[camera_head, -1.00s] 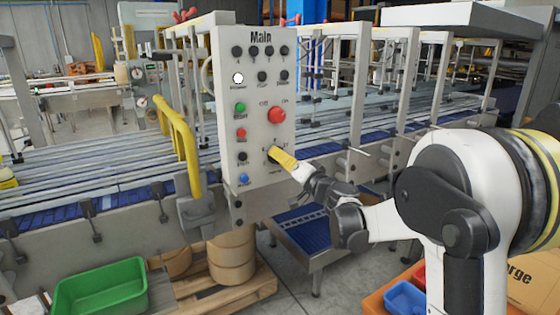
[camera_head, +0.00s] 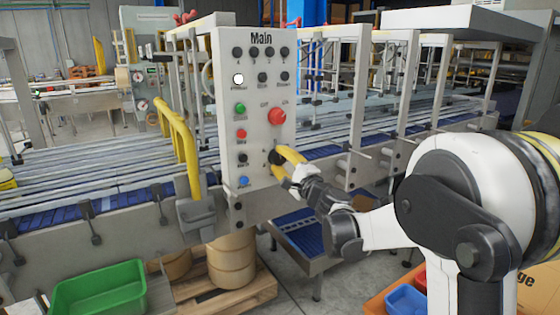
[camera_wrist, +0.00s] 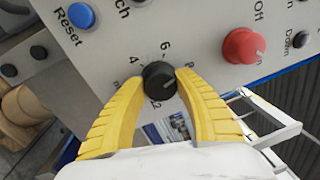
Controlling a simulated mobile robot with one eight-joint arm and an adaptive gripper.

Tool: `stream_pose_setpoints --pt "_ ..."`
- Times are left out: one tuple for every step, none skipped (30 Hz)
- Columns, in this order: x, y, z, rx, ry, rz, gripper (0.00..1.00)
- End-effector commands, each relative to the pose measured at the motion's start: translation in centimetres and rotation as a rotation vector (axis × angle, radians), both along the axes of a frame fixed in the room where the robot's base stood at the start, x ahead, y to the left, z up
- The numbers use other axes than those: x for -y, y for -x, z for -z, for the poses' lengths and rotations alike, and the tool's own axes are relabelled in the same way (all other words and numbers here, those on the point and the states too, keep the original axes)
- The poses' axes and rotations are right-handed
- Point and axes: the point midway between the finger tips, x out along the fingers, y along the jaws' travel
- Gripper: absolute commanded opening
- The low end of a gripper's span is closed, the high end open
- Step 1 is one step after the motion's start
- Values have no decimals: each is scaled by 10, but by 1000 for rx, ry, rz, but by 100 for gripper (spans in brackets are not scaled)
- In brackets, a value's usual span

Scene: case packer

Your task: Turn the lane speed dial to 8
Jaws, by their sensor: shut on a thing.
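The lane speed dial is a black round knob (camera_wrist: 159,80) low on the grey control panel, with numbers printed around it; 4 and 6 are readable in the wrist view. A pale pointer line shows on the knob, but its exact setting is hard to read. My gripper (camera_wrist: 160,82) has its two yellow fingers on either side of the knob, shut on it. In the head view my gripper (camera_head: 280,158) reaches the lower right of the panel (camera_head: 226,70), and its fingers partly cover the dial there.
A red knob (camera_wrist: 243,46) sits near the dial, and a blue Reset button (camera_wrist: 81,15) is on the panel's other side. Several buttons fill the panel. A yellow rail (camera_head: 182,140) stands left of it.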

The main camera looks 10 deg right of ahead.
Motion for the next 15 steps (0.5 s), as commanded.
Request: stream_pose_setpoints --pt "-1 0 0 -11 -33 -1 8" --pt "-1 0 0 -18 -53 -2 8" --pt "-1 0 0 -26 -79 -2 8" --pt "-1 0 0 -32 -98 -2 8" --pt "-1 0 0 -37 -116 -2 8" --pt "-1 0 0 -45 -138 -2 8" --pt "-1 0 0 -50 -154 -2 8" --pt "-1 0 0 -55 -167 -1 8" --pt "-1 0 0 -61 -185 -2 8" --pt "-1 0 0 -64 -196 -2 8" --pt "-1 0 0 -68 -207 -2 8" --pt "-1 0 0 -72 -220 -2 8" --pt "-1 0 0 -74 -228 -2 8" --pt "-1 0 0 -77 -236 -3 8" --pt "-1 0 0 -79 -244 -2 8"
